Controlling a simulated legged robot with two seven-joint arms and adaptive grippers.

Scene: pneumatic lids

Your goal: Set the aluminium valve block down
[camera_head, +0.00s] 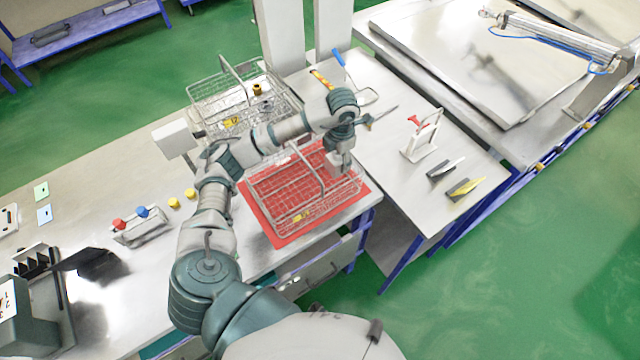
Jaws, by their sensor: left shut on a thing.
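My left gripper (341,150) reaches over from the left and points down above the right end of the wire basket (290,208) on the red mat (360,200). It is shut on a small grey block, the aluminium valve block (342,165), which is mostly hidden by the fingers and small in this view. The block is at the basket's back right rim; I cannot tell whether it touches the wire. A small yellow piece (300,217) lies in the basket near its front. My right gripper is not in view.
A second wire basket (215,110) behind holds yellow and dark parts. To the right, a white stand with a red top (420,138) and angled holders (465,188) stand on the table. A rack with red and blue knobs (140,225) stands left.

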